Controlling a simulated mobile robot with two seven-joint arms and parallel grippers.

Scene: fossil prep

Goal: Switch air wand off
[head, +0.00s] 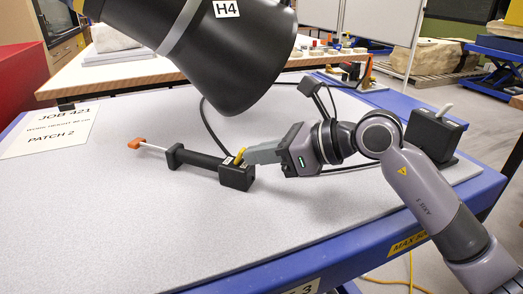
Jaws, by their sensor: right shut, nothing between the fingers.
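The air wand (205,162) lies on the grey table top (120,215). It has a black handle, a thin white tube and an orange tip (136,144) at its left end. A black block (237,177) forms its right end, with a small yellow lever (239,156) standing on top, tilted. My right gripper (248,156) comes in from the right, shut and empty, with its fingertips right beside the yellow lever. I cannot tell whether they touch it. My left gripper is not in view.
A large black hood (215,50) marked H4 hangs over the table behind the wand. A black box (433,135) with a pale lever stands at the right. A dark hose (213,128) loops behind my right gripper. A paper sheet (50,131) lies at left. The front of the table is clear.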

